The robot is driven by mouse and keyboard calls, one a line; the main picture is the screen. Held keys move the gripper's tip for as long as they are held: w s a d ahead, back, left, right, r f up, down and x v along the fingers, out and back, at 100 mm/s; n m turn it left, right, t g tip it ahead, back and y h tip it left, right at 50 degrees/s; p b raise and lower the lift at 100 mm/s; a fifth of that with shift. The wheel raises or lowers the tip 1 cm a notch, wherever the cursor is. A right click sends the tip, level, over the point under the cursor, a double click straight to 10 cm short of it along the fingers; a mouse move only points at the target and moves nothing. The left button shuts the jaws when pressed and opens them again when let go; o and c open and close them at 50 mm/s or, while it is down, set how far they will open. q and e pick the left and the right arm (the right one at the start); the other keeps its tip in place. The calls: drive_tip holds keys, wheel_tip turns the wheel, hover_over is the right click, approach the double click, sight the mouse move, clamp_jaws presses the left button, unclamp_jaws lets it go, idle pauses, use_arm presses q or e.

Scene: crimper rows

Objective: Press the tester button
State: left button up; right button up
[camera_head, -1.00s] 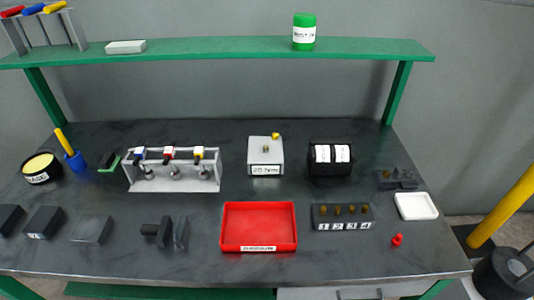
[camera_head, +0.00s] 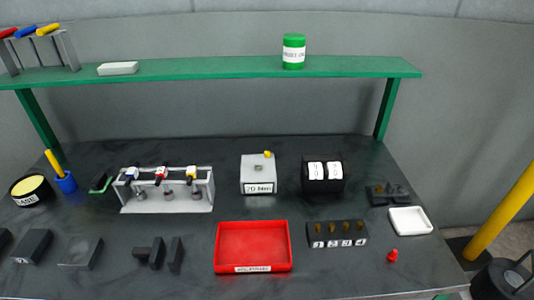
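The tester (camera_head: 258,174) is a light grey box with a white printed label on its front face. It stands near the middle of the dark table, behind the red tray. A small yellow knob or button (camera_head: 267,154) shows at its top back edge, and a small stud stands on its top face. The tester is unobstructed in the head view. Neither of my grippers is in view, and nothing touches the tester.
A red tray (camera_head: 253,269) lies in front of the tester. A grey rack (camera_head: 165,205) with coloured-handled tools stands left, and a black box (camera_head: 341,184) with two white number panels right. A numbered black block (camera_head: 312,240) and a white dish (camera_head: 411,220) are further right. A green shelf (camera_head: 220,68) spans above.

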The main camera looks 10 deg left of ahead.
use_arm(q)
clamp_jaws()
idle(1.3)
